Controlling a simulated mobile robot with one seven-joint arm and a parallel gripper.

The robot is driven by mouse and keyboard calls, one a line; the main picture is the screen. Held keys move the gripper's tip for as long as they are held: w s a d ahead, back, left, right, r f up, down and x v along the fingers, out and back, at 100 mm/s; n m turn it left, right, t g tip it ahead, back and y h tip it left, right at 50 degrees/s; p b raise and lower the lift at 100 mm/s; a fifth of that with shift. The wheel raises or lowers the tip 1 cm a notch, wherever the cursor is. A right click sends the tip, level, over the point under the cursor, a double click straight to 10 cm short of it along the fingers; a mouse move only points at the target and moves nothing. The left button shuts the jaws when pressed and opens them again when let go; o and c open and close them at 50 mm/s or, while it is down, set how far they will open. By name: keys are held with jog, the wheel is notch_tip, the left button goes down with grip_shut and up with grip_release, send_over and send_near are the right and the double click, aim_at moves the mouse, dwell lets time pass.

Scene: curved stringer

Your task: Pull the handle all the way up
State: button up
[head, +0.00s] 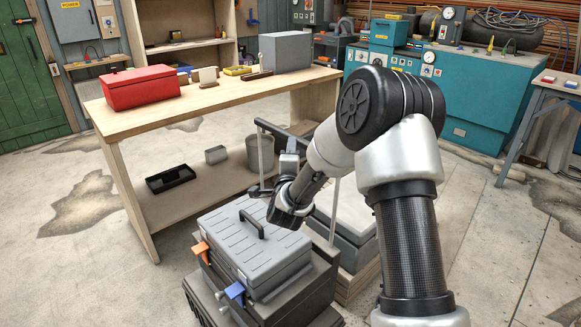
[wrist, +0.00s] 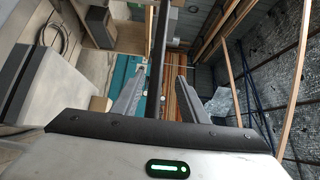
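A black pull-handle bar (head: 273,129) on pale upright posts stands behind a stacked grey toolbox (head: 258,250). The toolbox has a black carry handle on its lid, one orange latch and one blue latch. My gripper (head: 289,157) is at the middle of the bar, behind the toolbox. In the wrist view, the bar (wrist: 161,50) runs between the two fingers of my gripper (wrist: 161,72). A gap shows on each side of the bar, so my gripper is open around it. My wrist partly hides the posts and the toolbox's back edge.
A wooden workbench (head: 215,97) with a red toolbox (head: 140,88) and a grey box (head: 286,51) stands close behind the handle. A pale-topped case (head: 350,222) is right of the stack.

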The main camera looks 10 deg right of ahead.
jog(key=s+a, duration=0.1)
jog(key=s, duration=0.8)
jog(key=shift+a, duration=0.35)
jog(key=shift+w+r, duration=0.1)
jog(key=s+a+r+n+g+y, duration=0.2)
jog(key=s+r+n+g+y, duration=0.25)
jog(key=s+r+n, duration=0.6)
jog(key=s+d+f+n+g, duration=0.1)
jog(key=s+d+n+g, duration=0.15)
jog(key=s, duration=0.55)
jog(key=s+d+n+g+h, duration=0.15)
jog(key=s+n, duration=0.25)
jog(key=s, duration=0.4)
jog(key=s+d+f+n+g, duration=0.1)
jog(key=s+d+n+g, duration=0.15)
jog(key=s, duration=0.65)
notch_tip(320, 180, up, 22)
jog(key=g+p, duration=0.1)
jog(key=p, duration=2.1)
jog(key=shift+w+a+r+n+p, duration=0.2)
jog(key=shift+a+n+p, duration=0.15)
